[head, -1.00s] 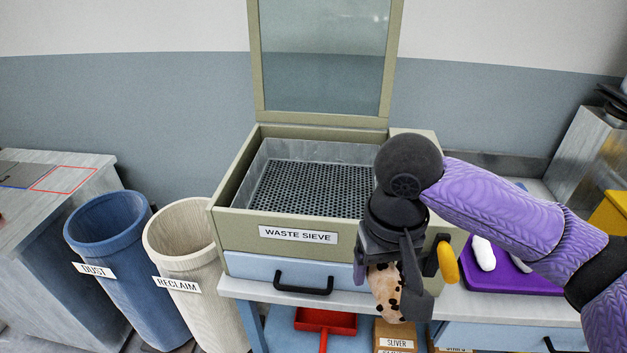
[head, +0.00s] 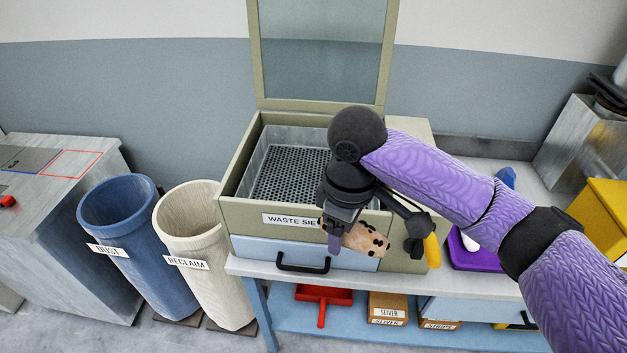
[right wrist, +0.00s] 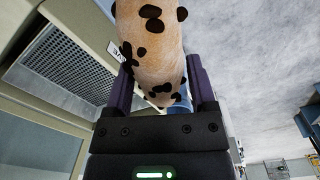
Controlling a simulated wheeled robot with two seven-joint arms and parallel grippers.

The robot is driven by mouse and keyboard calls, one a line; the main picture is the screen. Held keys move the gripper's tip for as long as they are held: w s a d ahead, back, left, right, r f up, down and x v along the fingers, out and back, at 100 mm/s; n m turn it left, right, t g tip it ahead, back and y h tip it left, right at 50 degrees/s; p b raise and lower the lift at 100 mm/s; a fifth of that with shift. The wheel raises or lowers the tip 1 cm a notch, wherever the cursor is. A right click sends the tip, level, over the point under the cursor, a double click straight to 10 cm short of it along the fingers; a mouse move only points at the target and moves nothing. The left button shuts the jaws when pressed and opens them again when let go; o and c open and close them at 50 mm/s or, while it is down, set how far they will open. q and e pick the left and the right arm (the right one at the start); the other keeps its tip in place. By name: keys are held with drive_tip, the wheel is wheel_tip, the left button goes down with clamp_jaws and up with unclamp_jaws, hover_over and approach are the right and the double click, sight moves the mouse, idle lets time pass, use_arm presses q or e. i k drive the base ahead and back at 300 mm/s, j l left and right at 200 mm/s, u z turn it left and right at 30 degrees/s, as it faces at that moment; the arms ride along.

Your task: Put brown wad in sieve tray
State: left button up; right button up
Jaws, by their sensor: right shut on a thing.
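My right gripper (head: 350,232) is shut on a tan-brown wad (head: 366,239) with dark brown spots. It holds the wad in front of the waste sieve's front face, lower than the sieve's rim. In the right wrist view the wad (right wrist: 150,50) sits between the two fingers. The sieve tray (head: 285,178) is a metal-walled tray with a perforated floor, set in the olive waste sieve box (head: 250,215) with its lid raised. My right arm covers the tray's right part. No wad shows on the visible floor. My left gripper is not in view.
A blue dust bin (head: 118,215) and a cream reclaim bin (head: 195,240) stand left of the sieve. A purple tray (head: 470,255) lies on the bench to the right, partly behind my arm. A yellow handle (head: 432,250) shows beside the sieve.

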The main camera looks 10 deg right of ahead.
sight(312, 188)
drive_tip(key=i, duration=1)
